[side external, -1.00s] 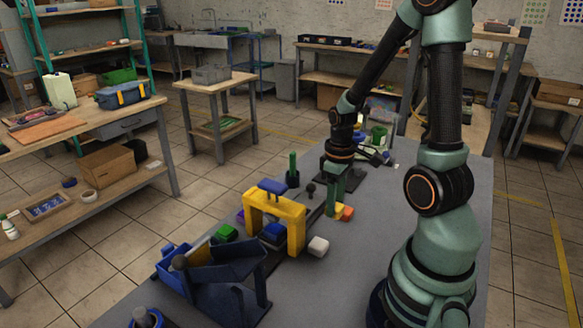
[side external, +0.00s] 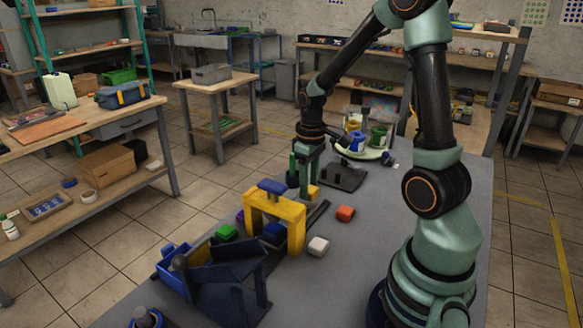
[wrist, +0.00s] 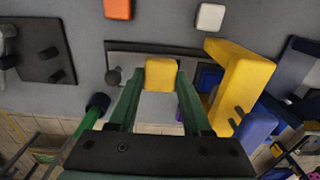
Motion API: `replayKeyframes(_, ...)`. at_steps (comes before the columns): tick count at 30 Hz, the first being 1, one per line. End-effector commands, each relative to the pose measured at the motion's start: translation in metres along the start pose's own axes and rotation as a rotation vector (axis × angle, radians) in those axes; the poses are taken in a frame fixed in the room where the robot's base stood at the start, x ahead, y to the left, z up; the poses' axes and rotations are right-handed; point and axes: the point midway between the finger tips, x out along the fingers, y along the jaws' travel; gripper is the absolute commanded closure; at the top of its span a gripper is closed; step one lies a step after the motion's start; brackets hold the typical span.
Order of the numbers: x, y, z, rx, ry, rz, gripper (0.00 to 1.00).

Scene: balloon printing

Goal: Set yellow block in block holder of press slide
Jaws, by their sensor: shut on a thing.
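The yellow block (wrist: 162,74) is pinched between the fingertips of my gripper (wrist: 158,84). In the side view the block (side external: 313,192) shows low between the fingers of my gripper (side external: 307,190), which point down. The dark press slide (side external: 318,214) runs out from under the yellow press frame (side external: 297,229). In the wrist view the block overlaps the slide (wrist: 140,48), close to a black knob (wrist: 112,77). The block holder is hidden behind the block and fingers, and I cannot tell whether the block touches it.
An orange block (side external: 345,213) and a white block (side external: 318,246) lie on the table to the right of the slide. A green block (side external: 224,232) is left of the press. A dark stand (side external: 344,178) is behind the slide. Blue bins (side external: 173,260) stand in front.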

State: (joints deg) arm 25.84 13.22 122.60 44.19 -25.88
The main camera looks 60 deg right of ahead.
Motion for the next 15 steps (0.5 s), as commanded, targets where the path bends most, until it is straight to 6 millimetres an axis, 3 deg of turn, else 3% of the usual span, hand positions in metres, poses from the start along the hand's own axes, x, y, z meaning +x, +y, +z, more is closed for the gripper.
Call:
replayKeyframes(3,-0.002,-0.005,-0.023,-0.003,-0.001,0.0,0.91)
replayKeyframes(6,-0.003,-0.007,-0.033,-0.001,0.0,0.0,0.91)
replayKeyframes(15,0.01,-0.008,-0.035,0.001,-0.002,-0.001,0.91)
